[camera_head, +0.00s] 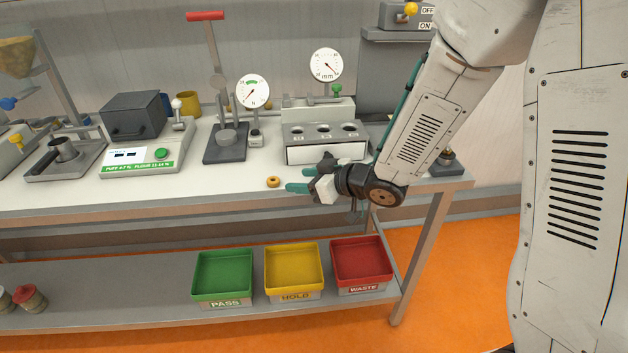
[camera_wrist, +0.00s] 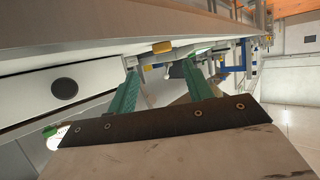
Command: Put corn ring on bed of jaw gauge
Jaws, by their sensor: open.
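The corn ring (camera_head: 273,182), a small yellow-orange ring, lies on the bench near its front edge. It also shows in the wrist view (camera_wrist: 162,47), edge-on, just beyond the fingertips and between their lines. My gripper (camera_head: 297,181) is low over the bench front, to the right of the ring, open and empty. In the wrist view its two teal fingers (camera_wrist: 159,62) are spread apart. A dial marked mm (camera_head: 326,64) stands above a pale block (camera_head: 318,110) with a green knob, which looks like the jaw gauge. Its bed is not clearly visible.
A white-fronted box with three holes (camera_head: 325,155) stands close behind my gripper. A dark press stand (camera_head: 225,150) with another dial (camera_head: 252,92) is to its left. Green, yellow and red bins (camera_head: 361,262) sit on the shelf below. Bench left of the ring is clear.

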